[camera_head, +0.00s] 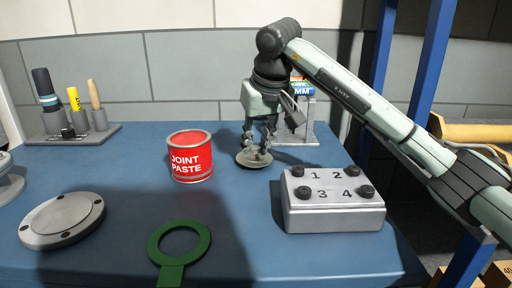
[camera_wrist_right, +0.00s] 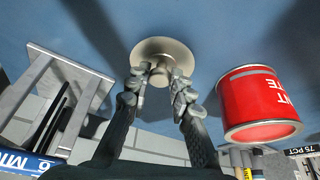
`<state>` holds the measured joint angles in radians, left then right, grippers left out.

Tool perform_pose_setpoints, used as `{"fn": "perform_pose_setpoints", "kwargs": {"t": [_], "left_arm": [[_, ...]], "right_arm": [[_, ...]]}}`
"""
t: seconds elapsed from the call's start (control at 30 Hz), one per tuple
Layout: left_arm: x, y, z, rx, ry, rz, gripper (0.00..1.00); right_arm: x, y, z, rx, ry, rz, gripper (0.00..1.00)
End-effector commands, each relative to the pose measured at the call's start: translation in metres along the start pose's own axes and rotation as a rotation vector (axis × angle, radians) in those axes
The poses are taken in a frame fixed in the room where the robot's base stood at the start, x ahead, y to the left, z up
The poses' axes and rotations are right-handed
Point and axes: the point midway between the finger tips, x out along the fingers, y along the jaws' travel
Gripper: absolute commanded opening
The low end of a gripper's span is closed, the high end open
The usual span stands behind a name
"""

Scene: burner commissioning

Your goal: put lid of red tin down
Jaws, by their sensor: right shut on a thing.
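The red tin (camera_head: 190,160), labelled JOINT PASTE, stands upright on the blue bench; it also shows in the wrist view (camera_wrist_right: 258,103). The lid (camera_head: 254,159) is a round metal disc with a central knob, to the right of the tin and apart from it. My right gripper (camera_head: 260,143) points down with its fingers shut on the lid's knob; in the wrist view the lid (camera_wrist_right: 160,50) sits at the fingertips (camera_wrist_right: 159,82). The lid is at or just above the bench top; I cannot tell whether it touches. My left gripper is out of view.
A grey block with numbered knobs (camera_head: 333,211) stands front right of the lid. A grey stand (camera_head: 305,120) is behind the gripper. A green ring (camera_head: 179,240), a round metal flange (camera_head: 62,219) and a tool holder (camera_head: 76,135) lie leftward. Bench between tin and lid is clear.

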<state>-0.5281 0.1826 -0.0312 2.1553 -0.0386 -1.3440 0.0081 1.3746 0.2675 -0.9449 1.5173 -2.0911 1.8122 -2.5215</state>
Motion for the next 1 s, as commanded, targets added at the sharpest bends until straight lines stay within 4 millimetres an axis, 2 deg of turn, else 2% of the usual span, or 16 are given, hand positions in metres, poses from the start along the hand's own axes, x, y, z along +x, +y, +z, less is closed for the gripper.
{"fn": "perform_pose_setpoints", "kwargs": {"t": [0.1,0.47,0.5,0.63,1.0], "left_arm": [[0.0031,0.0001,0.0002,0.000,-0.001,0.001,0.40],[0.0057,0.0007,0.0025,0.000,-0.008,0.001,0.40],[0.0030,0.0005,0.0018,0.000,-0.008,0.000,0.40],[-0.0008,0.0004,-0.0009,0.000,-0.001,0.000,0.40],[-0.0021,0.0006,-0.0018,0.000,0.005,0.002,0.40]], "right_arm": [[0.0080,-0.0008,0.0036,-0.001,0.001,-0.001,0.00],[0.0108,-0.0004,0.0045,0.000,0.002,0.001,0.00],[0.0101,-0.0005,0.0042,0.000,0.002,0.001,0.25],[0.0100,-0.0005,0.0042,0.000,0.002,0.000,0.41],[0.0065,-0.0009,0.0030,0.000,0.002,0.000,0.42]]}}
